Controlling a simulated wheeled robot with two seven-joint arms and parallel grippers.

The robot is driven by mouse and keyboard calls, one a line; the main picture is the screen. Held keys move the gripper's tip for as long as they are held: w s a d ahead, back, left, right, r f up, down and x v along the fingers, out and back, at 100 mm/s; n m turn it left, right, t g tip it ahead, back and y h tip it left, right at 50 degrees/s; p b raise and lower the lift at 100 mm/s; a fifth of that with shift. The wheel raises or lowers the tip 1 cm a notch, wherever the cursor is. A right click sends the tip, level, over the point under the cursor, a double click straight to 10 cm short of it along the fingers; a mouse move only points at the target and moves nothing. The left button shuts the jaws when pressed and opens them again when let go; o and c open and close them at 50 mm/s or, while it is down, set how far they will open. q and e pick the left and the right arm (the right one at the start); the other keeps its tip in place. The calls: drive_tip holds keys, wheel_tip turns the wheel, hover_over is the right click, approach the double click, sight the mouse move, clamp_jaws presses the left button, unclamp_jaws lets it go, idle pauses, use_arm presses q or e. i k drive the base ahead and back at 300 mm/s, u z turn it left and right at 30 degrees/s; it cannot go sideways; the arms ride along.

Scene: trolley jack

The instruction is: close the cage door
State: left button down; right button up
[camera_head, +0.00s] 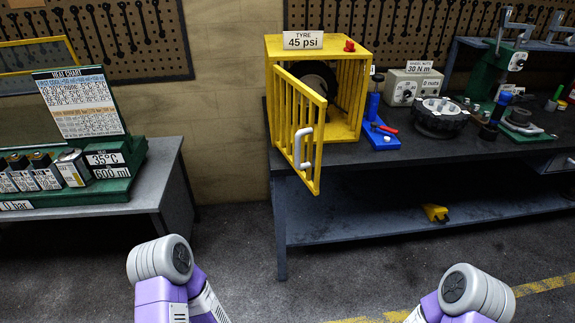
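The yellow cage (347,122) stands on the left end of the dark workbench, with a "TYRE 45 psi" label on top and a dark tyre (318,77) inside. Its barred yellow door (296,117) stands open, swung out toward me past the bench's front edge. A light grey handle (303,149) is on the door's free side. My arms show only as purple and grey links at the bottom of the view, both well below and apart from the door. Neither gripper is in view.
The workbench (440,152) carries a blue-based tool (382,134), a grey "30 N m" box (411,87) and a dark round hub (440,117) right of the cage. A grey table (167,177) stands at left. A yellow item (435,213) lies on the lower shelf.

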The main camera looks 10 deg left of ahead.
sight(296, 161)
drive_tip(key=u, duration=0.4)
drive_tip(key=i, duration=1)
